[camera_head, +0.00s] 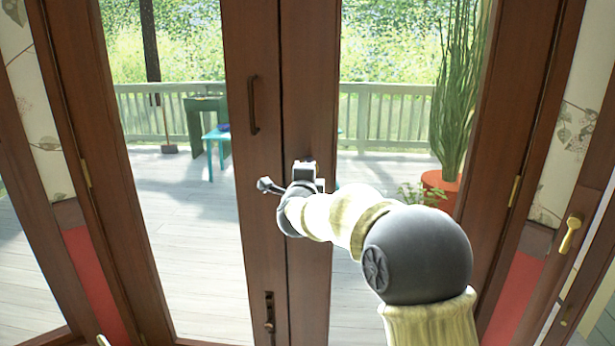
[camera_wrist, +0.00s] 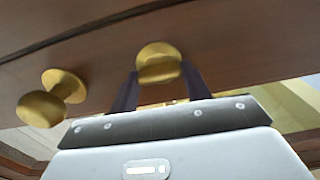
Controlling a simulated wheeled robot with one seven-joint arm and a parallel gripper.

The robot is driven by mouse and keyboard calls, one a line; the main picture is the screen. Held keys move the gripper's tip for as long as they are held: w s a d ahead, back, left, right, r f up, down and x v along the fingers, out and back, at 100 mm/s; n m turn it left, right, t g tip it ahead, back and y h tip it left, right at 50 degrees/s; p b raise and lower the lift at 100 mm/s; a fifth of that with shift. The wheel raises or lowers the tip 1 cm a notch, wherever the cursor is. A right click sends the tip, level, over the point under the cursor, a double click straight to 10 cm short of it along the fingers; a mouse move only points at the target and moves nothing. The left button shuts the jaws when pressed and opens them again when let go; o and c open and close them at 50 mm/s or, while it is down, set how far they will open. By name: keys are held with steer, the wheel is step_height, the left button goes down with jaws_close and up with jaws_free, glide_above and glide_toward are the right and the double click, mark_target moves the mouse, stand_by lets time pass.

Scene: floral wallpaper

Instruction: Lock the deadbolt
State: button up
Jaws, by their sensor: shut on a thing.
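Brown wooden double doors with glass panes (camera_head: 308,110) stand closed in front of me. In the wrist view, my gripper (camera_wrist: 160,80) has its two dark fingers on either side of a brass knob (camera_wrist: 158,60) on the door wood, and is shut on it. I take this knob to be the deadbolt turn, but its bolt does not show. A second brass knob (camera_wrist: 52,100) on a round base sits apart, to the left of the fingers. In the head view, my gripper (camera_head: 308,166) is at the right door's inner stile, and my arm mostly hides the lock.
A dark vertical pull handle (camera_head: 253,105) is on the left door, with a small bolt (camera_head: 269,312) low down. A brass lever (camera_head: 571,233) is on a door at right. Beyond the glass are a deck, a railing (camera_head: 390,115) and a potted plant (camera_head: 440,187).

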steer(key=o, duration=1)
steer(key=shift+c, duration=0.2)
steer(key=s, duration=1.7)
steer(key=shift+s+a, duration=0.2)
steer(key=shift+a, duration=0.1)
steer(key=shift+f, duration=0.1)
